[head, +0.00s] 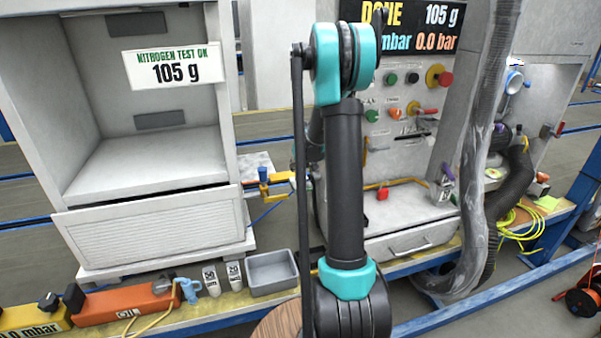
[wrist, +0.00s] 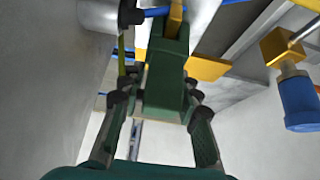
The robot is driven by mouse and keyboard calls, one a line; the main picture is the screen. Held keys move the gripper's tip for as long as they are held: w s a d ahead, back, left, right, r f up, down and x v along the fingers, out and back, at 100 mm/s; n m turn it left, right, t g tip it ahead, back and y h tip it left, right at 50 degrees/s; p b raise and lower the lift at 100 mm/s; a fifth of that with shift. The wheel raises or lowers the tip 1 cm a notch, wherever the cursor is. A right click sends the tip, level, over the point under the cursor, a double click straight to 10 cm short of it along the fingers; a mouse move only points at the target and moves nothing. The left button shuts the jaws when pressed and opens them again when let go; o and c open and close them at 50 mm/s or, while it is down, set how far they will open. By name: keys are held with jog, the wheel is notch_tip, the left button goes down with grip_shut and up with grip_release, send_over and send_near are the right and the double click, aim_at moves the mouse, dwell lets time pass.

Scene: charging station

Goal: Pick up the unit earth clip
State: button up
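I cannot pick out the unit earth clip for certain. In the wrist view a small yellow piece (wrist: 176,16) with a blue cable (wrist: 158,11) beside it lies just beyond my gripper (wrist: 165,45), at the top of the picture. A dark green block fills the middle between the finger links. I cannot tell whether the fingertips are apart, or whether they touch the yellow piece. In the head view my gripper is hidden, with my arm across the middle. A brass fitting with a blue end (head: 263,184) stands by the cabinet's right side; it also shows in the wrist view (wrist: 298,95).
The open white cabinet (head: 145,222) stands left and the control panel (head: 407,125) right. A yellow bar (wrist: 207,68) and pale walls are close around my gripper. A grey tray (head: 272,285) and light-blue clamp (head: 188,289) are on the front ledge. A hose (head: 478,190) hangs right.

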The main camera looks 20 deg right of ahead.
grip_shut()
jog(key=shift+r, duration=0.1)
